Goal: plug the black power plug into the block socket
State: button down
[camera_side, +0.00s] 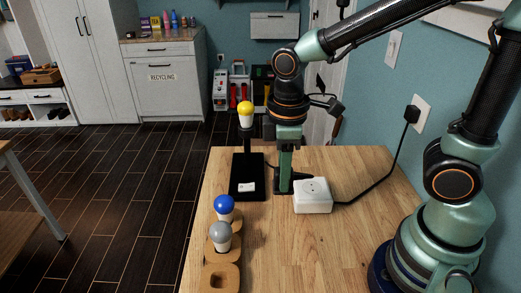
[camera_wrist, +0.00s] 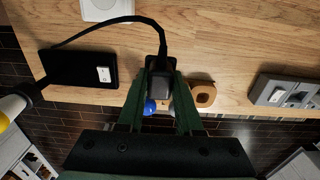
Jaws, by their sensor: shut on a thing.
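The black power plug (camera_wrist: 160,82) is between the fingers of my gripper (camera_wrist: 161,95) in the wrist view, with its cord leading off toward the black lamp base. In the side view my gripper (camera_side: 284,184) points down, low over the table between the lamp base and the block socket; the plug is hard to make out there. The white block socket (camera_side: 313,204) lies on the table just right of my gripper, its socket face upward. Part of it shows at the top of the wrist view (camera_wrist: 97,12), apart from the plug. The plug's prongs are hidden.
The black lamp base (camera_side: 246,190) holds a yellow bulb (camera_side: 245,108) on a post, left of my gripper. A blue bulb (camera_side: 224,205) and a grey bulb (camera_side: 221,232) stand in wooden holders in front. The block's cord runs to a wall outlet (camera_side: 421,113). The table's front middle is clear.

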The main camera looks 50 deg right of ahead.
jog(key=shift+r, duration=2.6)
jog(key=d+f, duration=0.4)
jog(key=d, duration=0.3)
jog(key=w+d+f, duration=0.1)
jog(key=d+f, duration=0.3)
jog(key=d, duration=0.3)
jog(key=shift+w+f, duration=0.2)
jog(key=shift+f, duration=0.05)
jog(key=shift+d, duration=0.1)
jog(key=shift+f, duration=2.85)
jog(key=shift+f, duration=0.6)
jog(key=c, duration=0.5)
grip_release()
